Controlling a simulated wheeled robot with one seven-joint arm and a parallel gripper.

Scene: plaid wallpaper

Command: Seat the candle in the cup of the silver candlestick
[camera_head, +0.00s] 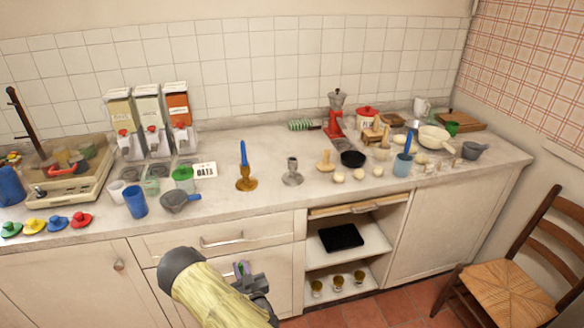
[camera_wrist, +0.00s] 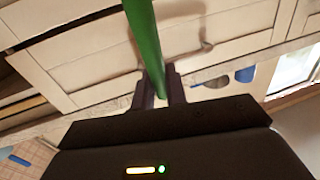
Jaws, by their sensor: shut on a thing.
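The silver candlestick (camera_head: 292,174) stands upright on the counter in the head view, with its cup empty. My gripper (camera_head: 246,274) is in front of the cabinet doors, below the counter edge and to the lower left of the candlestick. In the wrist view my gripper (camera_wrist: 159,92) is shut on a long green candle (camera_wrist: 145,38), whose far end runs out of the top of the frame. In the head view the candle is mostly hidden by my gripper and hard to make out.
A brass candlestick (camera_head: 246,183) holding a blue candle (camera_head: 242,153) stands left of the silver one. A wooden stand (camera_head: 325,162) and a dark bowl (camera_head: 352,159) are to its right. A grey pot (camera_head: 180,201) sits near the front edge. Counter in front of the candlestick is clear.

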